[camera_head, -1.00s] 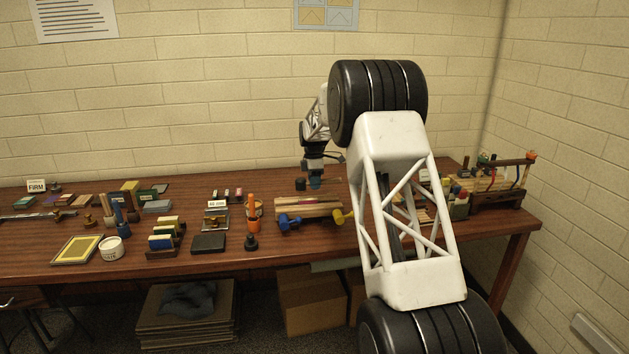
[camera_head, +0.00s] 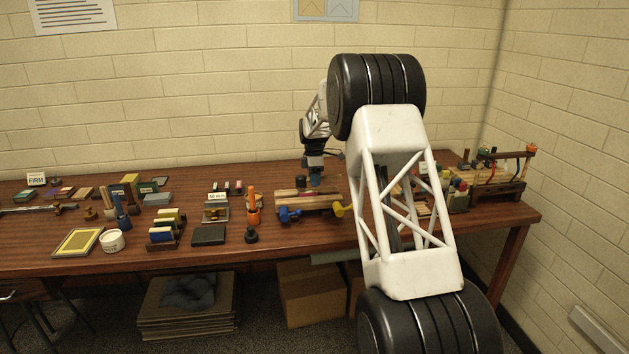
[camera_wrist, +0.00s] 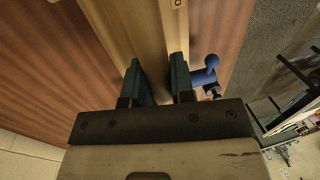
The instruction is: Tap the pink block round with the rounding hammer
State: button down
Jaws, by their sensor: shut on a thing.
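My gripper (camera_head: 316,178) is over the back of the wooden stand (camera_head: 325,207) with the blue and yellow knobs. It also shows in the wrist view (camera_wrist: 161,72), its two teal fingers set a little apart above a pale wooden strip. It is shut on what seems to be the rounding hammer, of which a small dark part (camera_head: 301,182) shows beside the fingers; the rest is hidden. A small pink patch (camera_head: 317,194) at the stand's top, under my gripper, seems to be the pink block. I cannot tell whether hammer and block touch.
The stand's blue clamp knob (camera_head: 289,215) and yellow knob (camera_head: 341,210) stick out at its front. An orange-handled tool (camera_head: 252,206) and black pad (camera_head: 209,235) stand to the left. A tool rack (camera_head: 500,188) stands at the right end.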

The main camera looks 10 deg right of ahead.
jog(key=shift+f, duration=0.35)
dwell(0.7)
jog(key=shift+r, duration=0.45)
jog(key=shift+f, duration=0.7)
dwell(0.7)
jog(key=shift+r, duration=0.2)
jog(key=shift+r, duration=0.35)
jog(key=shift+r, duration=0.15)
dwell(0.3)
jog(key=shift+r, duration=1.9)
jog(key=shift+f, duration=0.2)
jog(key=shift+f, duration=1.7)
